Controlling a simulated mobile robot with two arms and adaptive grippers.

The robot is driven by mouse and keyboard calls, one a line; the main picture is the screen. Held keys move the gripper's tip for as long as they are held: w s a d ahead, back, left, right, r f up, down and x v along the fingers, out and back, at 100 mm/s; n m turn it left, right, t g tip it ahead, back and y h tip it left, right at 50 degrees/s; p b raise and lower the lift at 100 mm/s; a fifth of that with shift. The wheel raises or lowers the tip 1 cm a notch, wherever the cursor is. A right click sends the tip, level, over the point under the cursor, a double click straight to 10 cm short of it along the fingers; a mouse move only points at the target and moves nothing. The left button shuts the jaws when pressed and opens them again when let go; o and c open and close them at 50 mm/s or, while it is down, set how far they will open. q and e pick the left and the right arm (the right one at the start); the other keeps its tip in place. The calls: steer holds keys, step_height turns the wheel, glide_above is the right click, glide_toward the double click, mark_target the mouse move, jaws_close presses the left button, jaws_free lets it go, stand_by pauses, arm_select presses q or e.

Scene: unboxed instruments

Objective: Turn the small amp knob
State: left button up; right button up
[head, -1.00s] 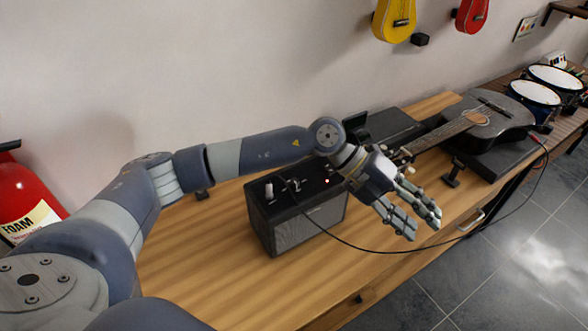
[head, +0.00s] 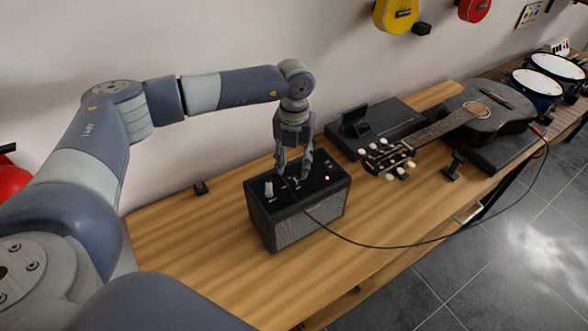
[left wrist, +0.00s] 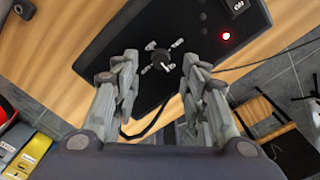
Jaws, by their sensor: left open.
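The black amp (head: 312,228) with a grey front stands on the wooden table. A pale upright knob (head: 269,189) is on the left of its top. My left gripper (head: 293,172) points down over the amp top, fingers apart and empty. In the left wrist view, a small dark round knob with pale spokes (left wrist: 160,57) shows between the spread fingertips of the left gripper (left wrist: 160,66). I cannot tell whether the fingers touch it; in the head view they partly hide it. My right gripper is not in view.
A red light (left wrist: 226,36) and an ON-marked switch (left wrist: 238,6) are beside the knob. A black cable (head: 400,247) runs from the amp to the guitar (head: 488,112). A black case (head: 385,123) lies behind.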

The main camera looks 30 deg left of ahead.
mark_target(294, 178)
arm_select(q)
steer(key=shift+f+p, duration=0.5)
steer(key=shift+f, duration=1.75)
steer(key=shift+c, duration=0.5)
jaws_close()
